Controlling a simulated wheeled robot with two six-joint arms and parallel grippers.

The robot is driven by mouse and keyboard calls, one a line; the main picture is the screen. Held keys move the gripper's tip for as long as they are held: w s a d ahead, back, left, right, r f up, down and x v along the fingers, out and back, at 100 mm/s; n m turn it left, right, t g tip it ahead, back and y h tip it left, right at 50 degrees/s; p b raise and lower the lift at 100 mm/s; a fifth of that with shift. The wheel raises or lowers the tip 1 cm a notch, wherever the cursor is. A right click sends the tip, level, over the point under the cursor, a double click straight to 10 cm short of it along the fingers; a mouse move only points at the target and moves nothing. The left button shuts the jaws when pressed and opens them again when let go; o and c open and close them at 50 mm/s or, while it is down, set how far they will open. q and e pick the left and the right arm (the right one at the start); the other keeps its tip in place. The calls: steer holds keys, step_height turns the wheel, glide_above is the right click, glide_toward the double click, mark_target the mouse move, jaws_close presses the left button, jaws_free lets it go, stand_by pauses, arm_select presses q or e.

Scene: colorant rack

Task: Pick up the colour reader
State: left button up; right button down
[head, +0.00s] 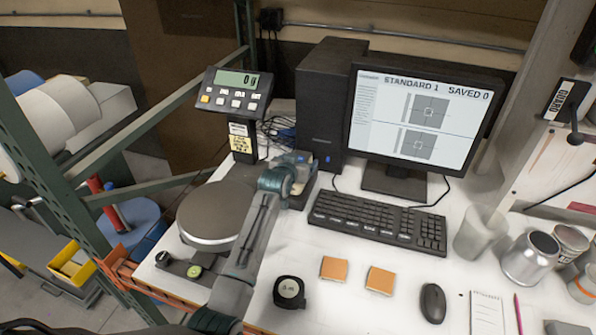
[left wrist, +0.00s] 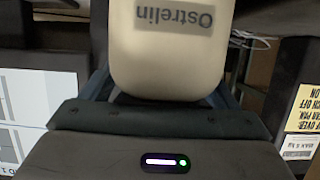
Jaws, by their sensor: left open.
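A cream, rounded device marked "Ostrelin", which looks like the colour reader (left wrist: 165,60), fills the upper middle of the left wrist view, its lettering upside down. In the head view only a small pale part of it (head: 303,180) shows beside the black computer tower, mostly hidden by my gripper. My left gripper (head: 297,162) reaches across the bench to it. Its bluish fingers lie on either side of the device in the left wrist view and are open; whether they touch it I cannot tell. My right gripper is not in view.
The scale display (head: 235,90) stands left of my gripper, the tower (head: 325,95) behind it, and the keyboard (head: 380,222) to the right. The round scale pan (head: 212,212) is beside my forearm. A black tape measure (head: 289,291) and two orange blocks lie in front.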

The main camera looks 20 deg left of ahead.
arm_select(q)
steer(key=shift+s, duration=0.1)
steer(key=shift+c, duration=0.4)
steer(key=c, duration=1.5)
steer(key=shift+o, duration=0.2)
steer(key=shift+r, duration=0.15)
